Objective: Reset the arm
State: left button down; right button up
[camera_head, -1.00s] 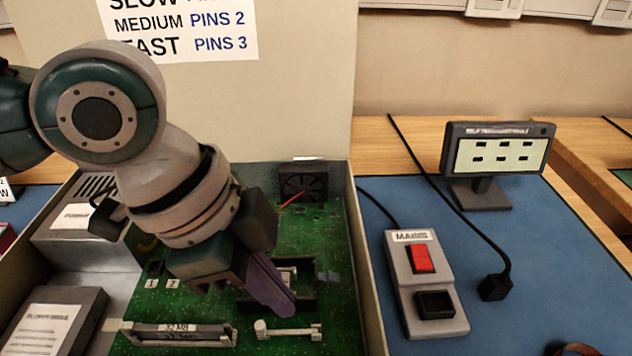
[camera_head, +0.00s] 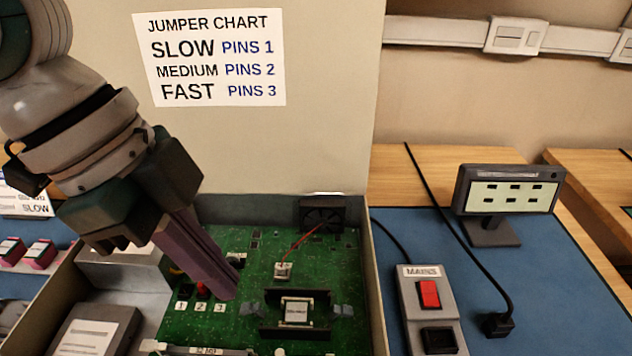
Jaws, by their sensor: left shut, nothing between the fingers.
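My left arm comes in from the upper left. My left gripper (camera_head: 222,290) is shut and empty, with its long purple fingers pointing down and to the right over the green circuit board (camera_head: 262,262). A small red piece (camera_head: 203,289) shows beside the fingers above the labels. I cannot tell whether the fingertips touch the board. My right gripper is not in view.
The case's raised lid (camera_head: 330,130) carries a jumper chart (camera_head: 212,58). A fan (camera_head: 323,215) sits at the board's back. On the blue mat (camera_head: 545,290) at right are a mains switch box (camera_head: 430,300), a black plug (camera_head: 497,325) and a small display (camera_head: 512,197).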

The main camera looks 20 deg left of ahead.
pick_arm(q)
jog(key=shift+s+a+r, duration=0.1)
jog(key=shift+a+r, duration=0.15)
jog(key=shift+r, duration=0.05)
jog(key=s+d+r+n+t+h+p, duration=0.1)
jog(key=s+d+r+n+t+p, duration=0.15)
jog(key=d, duration=0.45)
jog(key=s+a+n+y+p, duration=0.45)
jog(key=s+a+n, duration=0.35)
jog(key=a+n, duration=0.25)
notch_tip(320, 180, up, 37)
jog(key=p, duration=3.6)
jog(key=shift+w+d, duration=0.15)
jog(key=shift+d, duration=0.3)
jog(key=c, duration=1.5)
grip_release()
